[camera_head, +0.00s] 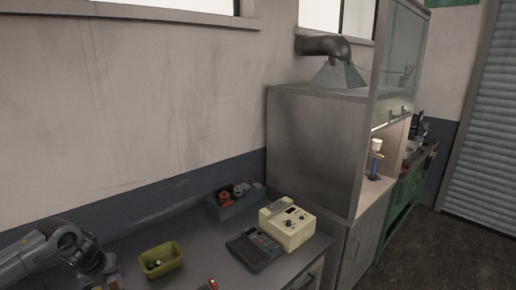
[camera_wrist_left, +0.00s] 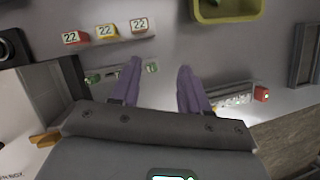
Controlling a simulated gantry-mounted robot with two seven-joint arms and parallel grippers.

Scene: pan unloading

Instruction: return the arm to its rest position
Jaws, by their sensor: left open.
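My left arm comes in at the lower left of the head view, with its left gripper (camera_head: 112,280) low over the bench and partly cut off by the frame's bottom edge. In the left wrist view the two purple fingers of this gripper (camera_wrist_left: 160,68) stand apart with nothing between them. The grey bench top (camera_head: 205,240) lies below. A yellow-green bin (camera_head: 148,264) with small items in it stands to the right of the gripper; its edge also shows at the top of the wrist view (camera_wrist_left: 228,17). My right gripper is not in view.
A beige instrument (camera_head: 296,236), a dark device (camera_head: 262,256) and a grey crate (camera_head: 226,213) with red and grey items stand farther right. The wrist view shows small blocks marked 22 (camera_wrist_left: 107,31) and a red-ended object (camera_wrist_left: 261,94). A tall grey cabinet (camera_head: 310,145) bounds the bench.

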